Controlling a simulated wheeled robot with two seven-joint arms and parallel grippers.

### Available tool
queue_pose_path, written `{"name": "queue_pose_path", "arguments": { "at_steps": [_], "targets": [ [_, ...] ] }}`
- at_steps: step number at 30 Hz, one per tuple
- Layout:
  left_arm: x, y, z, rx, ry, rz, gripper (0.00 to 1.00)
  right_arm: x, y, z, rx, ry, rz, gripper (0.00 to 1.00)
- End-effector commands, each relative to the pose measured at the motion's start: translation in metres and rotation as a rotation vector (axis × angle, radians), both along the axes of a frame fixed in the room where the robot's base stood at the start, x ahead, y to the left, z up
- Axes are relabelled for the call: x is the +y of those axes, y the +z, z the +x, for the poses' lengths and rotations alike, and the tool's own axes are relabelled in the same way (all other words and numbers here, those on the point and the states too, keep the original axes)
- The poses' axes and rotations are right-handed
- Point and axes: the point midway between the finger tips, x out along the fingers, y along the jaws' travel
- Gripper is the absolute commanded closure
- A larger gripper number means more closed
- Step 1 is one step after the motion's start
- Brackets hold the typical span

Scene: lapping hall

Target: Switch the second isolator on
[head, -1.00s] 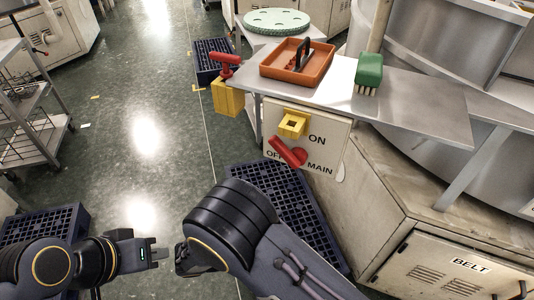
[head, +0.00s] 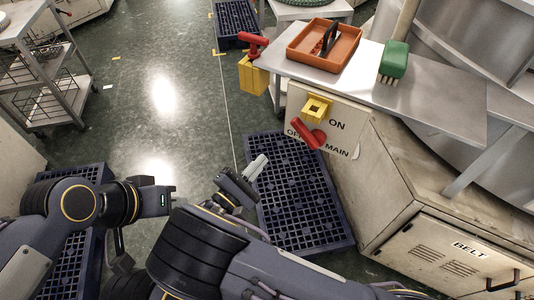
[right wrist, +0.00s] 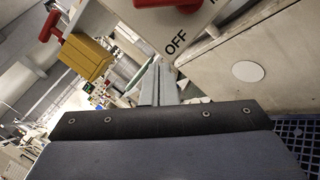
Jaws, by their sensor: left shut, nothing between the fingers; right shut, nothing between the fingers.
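A pale panel (head: 345,118) marked ON, OFF and MAIN carries a red lever (head: 305,133), tilted up-left and partly covering OFF. A yellow square bracket (head: 317,107) sits above it. A second red handle (head: 252,44) stands above a yellow box (head: 253,76) at the table's left corner. I cannot tell which is the second isolator. My right gripper (head: 257,167) is shut and empty, below and left of the MAIN lever, apart from it. In the right wrist view its fingers (right wrist: 156,85) point toward the panel, near OFF. My left gripper (head: 168,200) is shut and empty at lower left.
A metal table (head: 440,106) above the panel holds an orange tray (head: 296,52) and a green brush (head: 394,63). A dark grid mat (head: 325,225) lies below the panel. A BELT cabinet (head: 440,258) stands at lower right.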

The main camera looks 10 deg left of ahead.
Motion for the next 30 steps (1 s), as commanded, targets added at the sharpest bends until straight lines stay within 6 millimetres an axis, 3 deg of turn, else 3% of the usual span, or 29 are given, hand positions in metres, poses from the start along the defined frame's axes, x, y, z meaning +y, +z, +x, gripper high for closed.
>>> {"name": "queue_pose_path", "arguments": {
  "at_steps": [12, 18, 30],
  "targets": [
    [0.0, 0.022, 0.0, 0.0, 0.0, 0.0, 1.0, -0.048, 0.018, 0.072, 0.001, -0.007, 0.0, 1.0],
    [0.0, 0.034, 0.0, 0.0, 0.0, 0.0, 1.0, -0.064, 0.04, 0.061, 0.0, -0.001, 0.0, 1.0],
    [0.0, 0.035, 0.0, 0.0, 0.0, 0.0, 1.0, -0.07, 0.044, 0.058, -0.001, -0.001, 0.002, 1.0]
  ]
}}
